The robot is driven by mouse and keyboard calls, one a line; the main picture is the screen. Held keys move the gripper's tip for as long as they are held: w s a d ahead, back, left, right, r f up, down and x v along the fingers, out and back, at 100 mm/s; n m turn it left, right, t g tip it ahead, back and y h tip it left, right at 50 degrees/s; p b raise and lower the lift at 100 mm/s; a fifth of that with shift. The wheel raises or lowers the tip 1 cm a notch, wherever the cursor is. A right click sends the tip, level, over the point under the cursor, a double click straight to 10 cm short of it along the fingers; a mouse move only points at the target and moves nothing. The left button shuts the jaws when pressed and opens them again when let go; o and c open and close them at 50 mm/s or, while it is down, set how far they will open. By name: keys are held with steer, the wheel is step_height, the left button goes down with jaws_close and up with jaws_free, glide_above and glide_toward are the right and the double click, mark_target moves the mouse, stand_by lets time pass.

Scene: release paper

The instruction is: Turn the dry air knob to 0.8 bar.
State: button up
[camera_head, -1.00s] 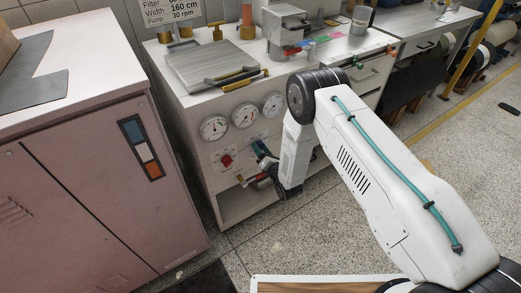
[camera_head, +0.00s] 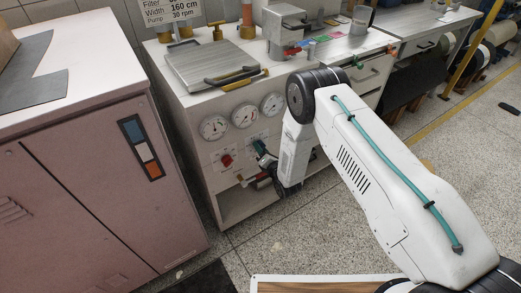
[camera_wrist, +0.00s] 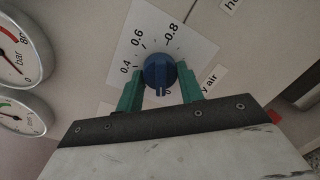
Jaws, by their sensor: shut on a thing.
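The blue dry air knob (camera_wrist: 160,71) sits on a white scale plate (camera_wrist: 147,28) with the marks 0.4, 0.6 and 0.8; the word "air" shows partly at its right. My gripper (camera_wrist: 160,84) has its two green fingers on either side of the knob, shut on it. A narrow blue ridge on the knob faces the bottom of the wrist view; I cannot tell surely which mark its pointer meets. In the head view my gripper (camera_head: 262,153) is at the front panel of the white cabinet, and the knob is mostly hidden there.
Several round dials, such as the left gauge (camera_head: 214,127), sit above on the panel. A red knob (camera_head: 226,160) is left of my gripper. A pink cabinet (camera_head: 100,190) stands at the left. Open floor (camera_head: 290,240) lies in front.

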steer(key=m, duration=0.5)
steer(key=shift+r+g, duration=0.1)
steer(key=shift+g, duration=0.2)
steer(key=m, duration=0.9)
steer(key=shift+d+g+y, duration=0.15)
steer(key=shift+g+y, duration=0.15)
steer(key=shift+g, duration=0.1)
steer(key=m, duration=0.5)
steer(key=shift+y, duration=0.3)
steer(key=shift+f+m+y, duration=0.1)
steer(key=shift+m+y, duration=0.35)
steer(key=shift+m, duration=4.2)
steer(key=shift+f+m+y, duration=0.1)
steer(key=shift+m+y, duration=0.35)
steer(key=shift+m, duration=4.2)
